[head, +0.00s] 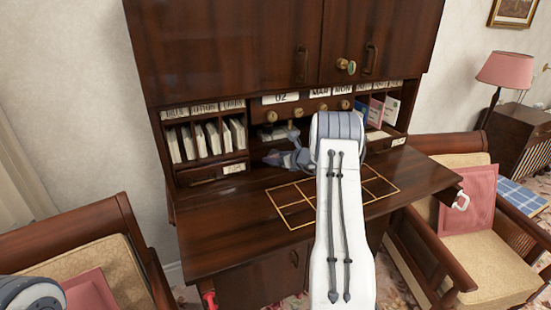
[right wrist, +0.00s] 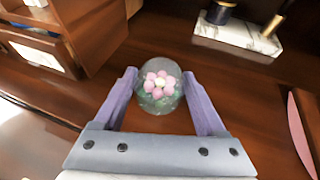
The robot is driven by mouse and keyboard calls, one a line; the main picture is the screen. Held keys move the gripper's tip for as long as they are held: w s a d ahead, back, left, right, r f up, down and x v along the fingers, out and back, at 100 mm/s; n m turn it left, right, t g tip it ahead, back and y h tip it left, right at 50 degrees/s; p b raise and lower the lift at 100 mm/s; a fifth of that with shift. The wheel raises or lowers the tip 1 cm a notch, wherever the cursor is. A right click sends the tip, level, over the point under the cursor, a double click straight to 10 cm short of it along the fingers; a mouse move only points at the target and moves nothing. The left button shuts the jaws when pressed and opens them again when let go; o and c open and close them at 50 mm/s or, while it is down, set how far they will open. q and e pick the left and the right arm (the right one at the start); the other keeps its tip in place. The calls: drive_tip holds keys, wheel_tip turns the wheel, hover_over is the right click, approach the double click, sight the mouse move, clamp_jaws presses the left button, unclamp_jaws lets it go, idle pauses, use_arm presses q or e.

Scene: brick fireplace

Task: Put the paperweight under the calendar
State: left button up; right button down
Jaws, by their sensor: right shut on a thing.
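The paperweight (right wrist: 158,86) is a clear glass dome with pink and white flowers inside. In the right wrist view it sits between the fingertips of my right gripper (right wrist: 160,94), which is shut on it. In the head view my right gripper (head: 283,157) is over the back of the desktop, left of my forearm; I cannot make out the paperweight there. The calendar (head: 280,98) is a row of plates reading 02, MAR and MON, above the brass-knobbed drawers. The space below them is partly hidden by my arm. My left gripper is not in view.
A marble pen stand (right wrist: 238,36) stands beyond the paperweight. Cubbyholes with envelopes (head: 206,140) flank the middle recess. A gold grid (head: 292,204) marks the desktop (head: 225,228), whose left part is clear. Armchairs stand on both sides.

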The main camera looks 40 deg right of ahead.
drive_tip(key=shift+f, duration=0.15)
unclamp_jaws()
drive_tip(key=shift+s, duration=0.1)
